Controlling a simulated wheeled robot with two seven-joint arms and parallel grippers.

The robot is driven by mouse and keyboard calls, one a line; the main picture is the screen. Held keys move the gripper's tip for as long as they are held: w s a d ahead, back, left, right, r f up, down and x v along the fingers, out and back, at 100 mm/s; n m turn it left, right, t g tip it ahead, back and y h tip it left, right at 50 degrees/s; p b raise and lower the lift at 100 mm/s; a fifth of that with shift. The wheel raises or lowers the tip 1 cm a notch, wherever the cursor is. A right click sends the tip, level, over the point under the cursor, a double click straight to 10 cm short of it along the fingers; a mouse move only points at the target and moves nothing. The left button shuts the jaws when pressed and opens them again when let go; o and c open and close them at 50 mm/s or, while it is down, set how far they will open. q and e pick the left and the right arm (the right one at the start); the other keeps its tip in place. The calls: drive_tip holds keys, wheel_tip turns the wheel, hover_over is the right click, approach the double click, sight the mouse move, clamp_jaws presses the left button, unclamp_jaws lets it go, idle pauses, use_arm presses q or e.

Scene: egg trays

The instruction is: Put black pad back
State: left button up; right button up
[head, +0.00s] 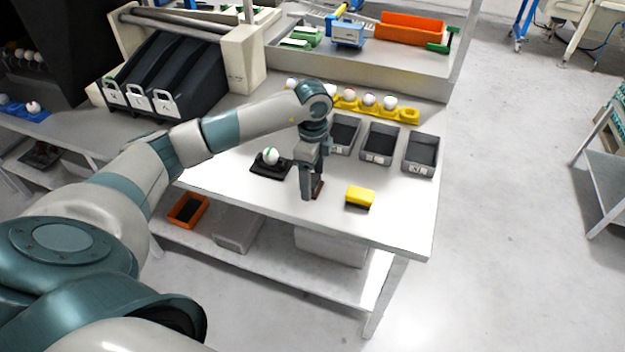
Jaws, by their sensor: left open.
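My left gripper (311,188) points down over the near part of the white table, with its fingers low near the surface. It is open. A small dark reddish-brown piece (318,188) lies right by the fingertips, partly hidden by them; I cannot tell if it is between them. A yellow block with a black underside (360,195) sits to the right of the gripper. A black holder (264,170) with a white egg-like ball (270,156) on it stands to the left. I cannot tell for certain which is the black pad. My right gripper is not in view.
Three grey bins (420,153) stand behind the gripper, the leftmost partly hidden by it. A yellow tray (409,115) with several white balls is behind them. Black sloped chutes (165,70) stand at the left. The table's front right is clear up to its edge.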

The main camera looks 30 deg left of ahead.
sight(313, 180)
use_arm(q)
wheel_tip(313, 180, up, 7)
drive_tip(key=shift+f+b, duration=0.1)
drive_tip(key=shift+b, duration=0.7)
wheel_tip(313, 180, up, 4)
drive_tip(key=shift+r+b, duration=0.15)
drive_tip(key=shift+b, duration=0.2)
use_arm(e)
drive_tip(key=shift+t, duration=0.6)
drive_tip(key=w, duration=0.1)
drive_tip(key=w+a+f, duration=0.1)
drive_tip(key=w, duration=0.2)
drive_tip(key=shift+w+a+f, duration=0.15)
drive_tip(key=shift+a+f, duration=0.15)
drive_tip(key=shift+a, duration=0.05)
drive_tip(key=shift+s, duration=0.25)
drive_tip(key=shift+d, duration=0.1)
